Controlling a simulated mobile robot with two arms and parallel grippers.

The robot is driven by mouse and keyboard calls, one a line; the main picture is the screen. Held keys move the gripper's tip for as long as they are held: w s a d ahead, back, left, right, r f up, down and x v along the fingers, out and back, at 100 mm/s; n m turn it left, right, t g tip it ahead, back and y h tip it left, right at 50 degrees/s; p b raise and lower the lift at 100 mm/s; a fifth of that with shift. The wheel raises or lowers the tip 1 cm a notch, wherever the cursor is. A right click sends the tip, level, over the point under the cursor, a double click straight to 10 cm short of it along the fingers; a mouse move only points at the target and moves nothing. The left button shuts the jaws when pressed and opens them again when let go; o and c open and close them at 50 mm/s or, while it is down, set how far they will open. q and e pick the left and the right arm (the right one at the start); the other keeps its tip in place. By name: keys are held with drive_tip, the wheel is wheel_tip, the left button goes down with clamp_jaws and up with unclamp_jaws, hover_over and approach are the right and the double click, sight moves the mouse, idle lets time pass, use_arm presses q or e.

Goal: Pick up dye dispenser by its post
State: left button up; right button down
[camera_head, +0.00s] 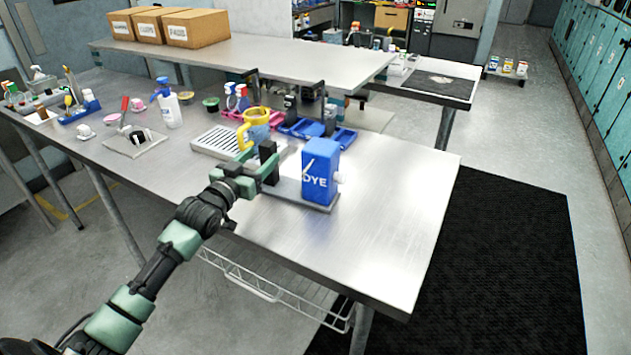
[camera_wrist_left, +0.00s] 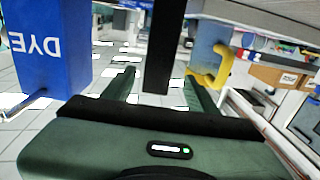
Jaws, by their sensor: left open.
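The dye dispenser (camera_head: 320,172) is a blue box marked DYE on a grey base plate near the table's front edge. Its dark upright post (camera_head: 268,152) stands at the left end of that plate. My left gripper (camera_head: 262,176) is at the post, left of the blue box. In the left wrist view, the picture is upside down. There the black post (camera_wrist_left: 159,45) shows between the two open green fingers (camera_wrist_left: 160,92), with a gap on each side. The blue box (camera_wrist_left: 48,55) is at the left there. My right gripper is not in view.
A yellow-handled jug (camera_head: 255,127) stands close behind my left gripper, near a white slatted tray (camera_head: 215,142); its handle (camera_wrist_left: 224,68) shows in the wrist view. Blue trays (camera_head: 300,127) lie behind the dispenser. The table right of the dispenser (camera_head: 400,190) is clear.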

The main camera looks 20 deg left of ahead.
sight(274, 142)
use_arm(q)
drive_tip(key=shift+w+a, duration=0.15)
drive_tip(key=shift+w, duration=1.05)
drive_tip(key=shift+w+d+r+p, duration=0.1)
drive_tip(key=shift+w+r+p, duration=0.25)
drive_tip(key=shift+w, duration=0.15)
drive_tip(key=shift+w+d+r+p, duration=0.1)
drive_tip(key=shift+w+r+p, duration=0.15)
drive_tip(key=shift+w, duration=0.2)
drive_tip(key=shift+w+d+f, duration=0.1)
drive_tip(key=shift+w, duration=1)
drive_tip(key=shift+w+f, duration=0.15)
drive_tip(key=shift+w, duration=0.25)
drive_tip(key=shift+s, duration=0.1)
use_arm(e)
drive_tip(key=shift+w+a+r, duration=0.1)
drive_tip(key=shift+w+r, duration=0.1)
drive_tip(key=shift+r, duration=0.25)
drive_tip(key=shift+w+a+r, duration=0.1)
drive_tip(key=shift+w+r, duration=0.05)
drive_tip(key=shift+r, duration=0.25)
use_arm(q)
clamp_jaws()
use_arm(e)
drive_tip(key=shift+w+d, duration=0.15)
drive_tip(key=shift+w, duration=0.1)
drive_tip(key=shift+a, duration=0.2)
